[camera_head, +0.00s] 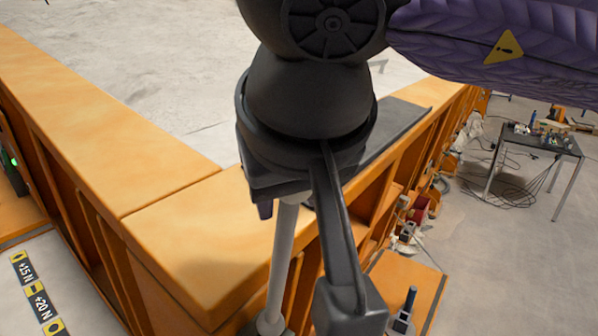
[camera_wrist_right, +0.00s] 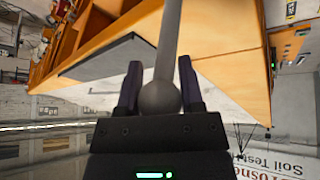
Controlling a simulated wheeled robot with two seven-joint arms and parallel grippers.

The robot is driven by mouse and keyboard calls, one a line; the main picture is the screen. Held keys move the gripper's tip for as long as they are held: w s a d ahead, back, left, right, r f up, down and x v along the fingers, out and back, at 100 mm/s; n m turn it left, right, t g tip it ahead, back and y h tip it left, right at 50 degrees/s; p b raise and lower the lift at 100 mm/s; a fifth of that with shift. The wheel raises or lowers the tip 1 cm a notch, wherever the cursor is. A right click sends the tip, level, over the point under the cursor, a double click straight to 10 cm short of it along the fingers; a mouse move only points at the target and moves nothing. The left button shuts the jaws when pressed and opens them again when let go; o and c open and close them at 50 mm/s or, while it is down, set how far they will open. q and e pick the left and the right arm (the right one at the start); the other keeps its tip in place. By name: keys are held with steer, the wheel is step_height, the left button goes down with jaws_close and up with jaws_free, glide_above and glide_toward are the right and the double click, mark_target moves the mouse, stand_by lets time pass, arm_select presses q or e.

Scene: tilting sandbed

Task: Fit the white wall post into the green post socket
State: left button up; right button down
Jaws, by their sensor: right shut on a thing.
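I cannot make out the green post socket in either view. My left gripper is not in view.
The orange sandbed rim (camera_head: 105,140) runs close behind the post, with pale sand (camera_head: 150,60) inside. A grey plate (camera_head: 395,135) lies along its right rim. A dark table (camera_head: 540,140) with small items and cables stands at the right on open floor.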

steer(key=shift+a+f+b, duration=0.1)
steer(key=shift+f+b, duration=0.2)
steer(key=shift+f, duration=0.15)
jaws_free()
steer(key=r+p, duration=0.4)
steer(key=r, duration=0.1)
steer(key=d+r+p, duration=0.1)
steer(key=r+p, duration=0.2)
steer(key=shift+s+d, duration=0.1)
steer(key=shift+s, duration=0.25)
steer(key=shift+f, duration=0.1)
